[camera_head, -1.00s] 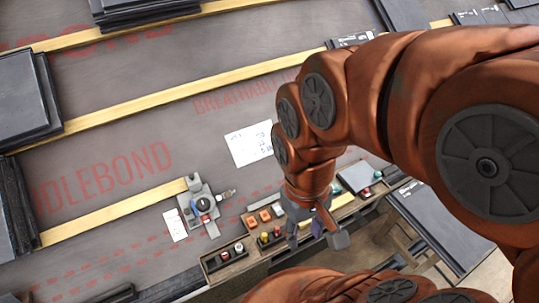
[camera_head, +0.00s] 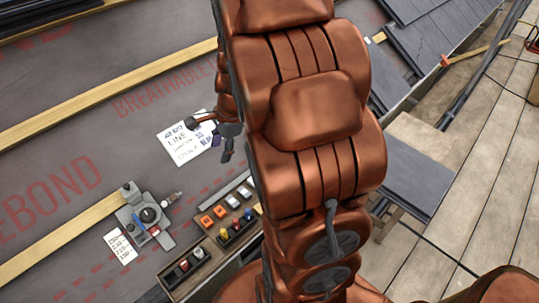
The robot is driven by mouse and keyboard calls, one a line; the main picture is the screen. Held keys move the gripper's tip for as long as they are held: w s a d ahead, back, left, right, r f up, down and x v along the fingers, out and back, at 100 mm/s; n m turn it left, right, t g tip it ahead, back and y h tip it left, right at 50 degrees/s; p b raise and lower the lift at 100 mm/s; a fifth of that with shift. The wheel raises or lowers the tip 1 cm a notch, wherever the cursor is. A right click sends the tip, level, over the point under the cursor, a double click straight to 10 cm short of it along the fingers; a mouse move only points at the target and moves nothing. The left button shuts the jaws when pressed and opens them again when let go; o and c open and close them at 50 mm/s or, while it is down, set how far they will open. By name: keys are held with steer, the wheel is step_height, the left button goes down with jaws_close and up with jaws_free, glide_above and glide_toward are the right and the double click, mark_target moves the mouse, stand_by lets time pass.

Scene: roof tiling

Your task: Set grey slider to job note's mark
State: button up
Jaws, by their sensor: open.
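The job note (camera_head: 180,148) is a white sheet on the grey membrane, with handwriting that reads "LINE" at the top; its smaller marks are hard to read. My gripper (camera_head: 213,138) is open and empty above the note's right part and hides some of it. The grey gauge (camera_head: 133,218) sits at the end of a wooden batten, lower left of the gripper, with a black round knob (camera_head: 148,215) and a small red part. I cannot tell which grey piece is the slider. A white card (camera_head: 120,247) with several rows of figures lies beside the gauge.
A wooden tray (camera_head: 205,262) holds orange, yellow, red and white small items, right of the gauge. Wooden battens (camera_head: 60,240) cross the membrane. Slates (camera_head: 417,177) and plank decking lie at the right. My arm covers the middle.

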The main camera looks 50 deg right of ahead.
steer(key=w+d+f+m+t+h+b, duration=0.1)
steer(key=w+d+f+m+b, duration=0.15)
steer(key=d+f+m, duration=0.8)
steer(key=w+d+f+m+t+h+b, duration=0.1)
steer(key=d+f+m+b, duration=0.35)
steer(key=d, duration=0.95)
steer(key=shift+s+x, duration=0.2)
steer(key=shift+x, duration=2.15)
steer(key=shift+s+x, duration=0.25)
steer(key=shift+x, duration=2.15)
steer(key=shift+d+f, duration=0.1)
steer(key=shift+f, duration=0.05)
jaws_close()
steer(key=shift+p, duration=0.35)
